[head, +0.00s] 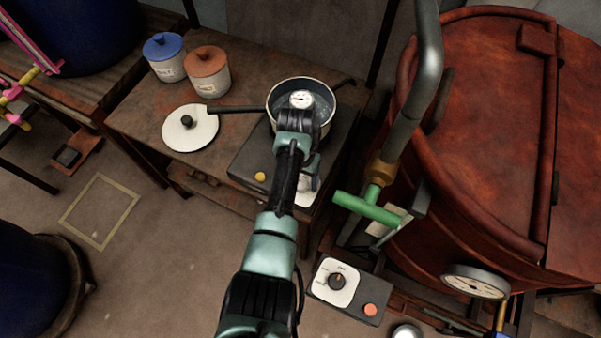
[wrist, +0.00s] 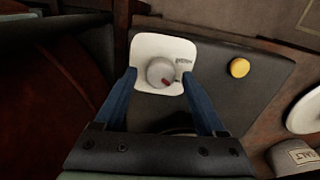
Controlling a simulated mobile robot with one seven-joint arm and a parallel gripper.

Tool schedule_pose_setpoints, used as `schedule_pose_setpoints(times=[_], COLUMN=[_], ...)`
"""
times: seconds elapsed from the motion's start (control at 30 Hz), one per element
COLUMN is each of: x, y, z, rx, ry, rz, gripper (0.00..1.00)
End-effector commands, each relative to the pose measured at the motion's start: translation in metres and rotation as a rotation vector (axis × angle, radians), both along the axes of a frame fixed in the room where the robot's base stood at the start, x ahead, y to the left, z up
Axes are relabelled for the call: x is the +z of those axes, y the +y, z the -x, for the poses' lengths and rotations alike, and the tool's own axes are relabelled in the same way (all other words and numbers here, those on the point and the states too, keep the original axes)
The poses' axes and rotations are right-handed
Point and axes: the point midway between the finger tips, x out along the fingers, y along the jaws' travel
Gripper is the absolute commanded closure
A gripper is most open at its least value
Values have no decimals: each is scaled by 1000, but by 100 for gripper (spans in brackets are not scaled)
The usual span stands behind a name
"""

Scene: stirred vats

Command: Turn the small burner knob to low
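The small burner (head: 247,157) is a dark box on the wooden table with a pot (head: 301,97) on top. In the wrist view its grey knob (wrist: 160,73) with a red mark sits on a white dial plate (wrist: 147,47). The red mark points to the lower right; the printed label at the plate's right edge is too small to read surely. My gripper (wrist: 158,80) has its two blue fingers apart, one on each side of the knob. Contact with the knob does not show. In the head view my arm largely hides the knob.
A yellow button (wrist: 239,68) is on the burner's panel. A white lid (head: 190,128), a blue-lidded jar (head: 165,58) and an orange-lidded jar (head: 208,72) stand left. A large red vat (head: 480,130) with a green-handled valve (head: 366,207) is close on the right. Another knob panel (head: 347,288) sits low.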

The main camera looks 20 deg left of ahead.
Motion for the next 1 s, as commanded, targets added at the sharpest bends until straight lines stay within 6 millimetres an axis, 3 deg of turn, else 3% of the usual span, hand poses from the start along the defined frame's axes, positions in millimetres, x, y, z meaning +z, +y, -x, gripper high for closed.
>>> schedule_pose_setpoints(times=[0.27, 0.43, 0.8, 1.0], x=[-1, 11, 89, 119], y=[0, 1, 3, 4], z=[1, 0, 0, 0], rx=[0, 0, 0, 0], ry=[3, 1, -2, 0], rz=[0, -1, -1, -1], gripper=[24, 24, 24, 24])
